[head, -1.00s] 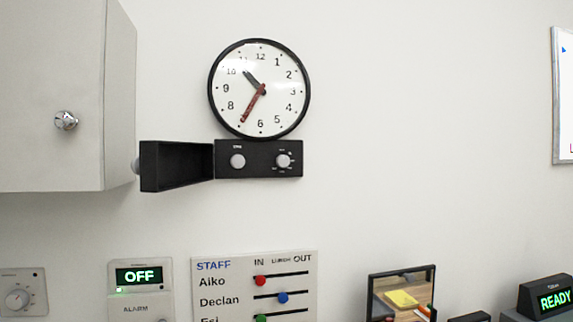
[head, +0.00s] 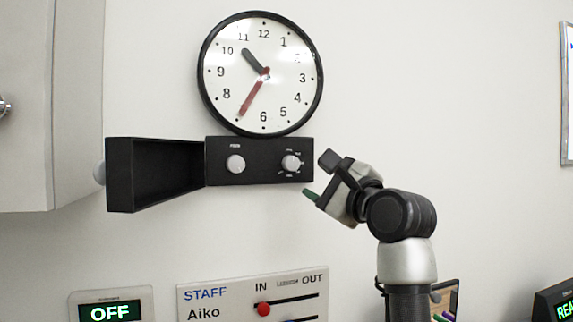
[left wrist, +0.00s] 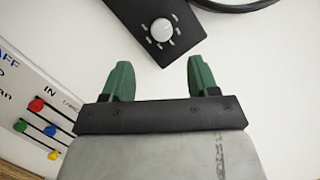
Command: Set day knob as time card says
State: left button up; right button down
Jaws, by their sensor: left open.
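A black panel (head: 258,178) sits on the wall under the clock. It carries two light grey round knobs: a left knob (head: 235,164) and a right knob (head: 291,163) ringed by several small marks. The labels are too small to read, so I take the right one as the day knob. It also shows in the left wrist view (left wrist: 161,30), ahead of the fingers. My left gripper (head: 317,178) is open and empty, just right of the panel and apart from the knob. Its green fingers also show in the left wrist view (left wrist: 159,75). I see no time card.
A black hinged cover (head: 150,175) stands open left of the panel. A round wall clock (head: 285,100) hangs directly above. A grey cabinet (head: 60,110) is at left, and a staff board (head: 250,300) is below.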

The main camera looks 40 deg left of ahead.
aim_at(293, 165)
pick_arm(q)
jog(key=p+x, duration=0.4)
jog(key=x, duration=0.4)
jog(key=shift+a+r, duration=0.2)
jog(key=shift+a, duration=0.15)
jog(key=shift+a+r, duration=0.1)
jog(key=shift+a, duration=0.05)
jog(key=shift+w, duration=0.1)
jog(key=c, duration=0.9)
pick_arm(e)
jog(key=d+r, duration=0.2)
jog(key=r, duration=0.1)
jog(key=d+r, duration=0.1)
jog(key=shift+s+r, duration=0.2)
jog(key=shift+r, duration=0.1)
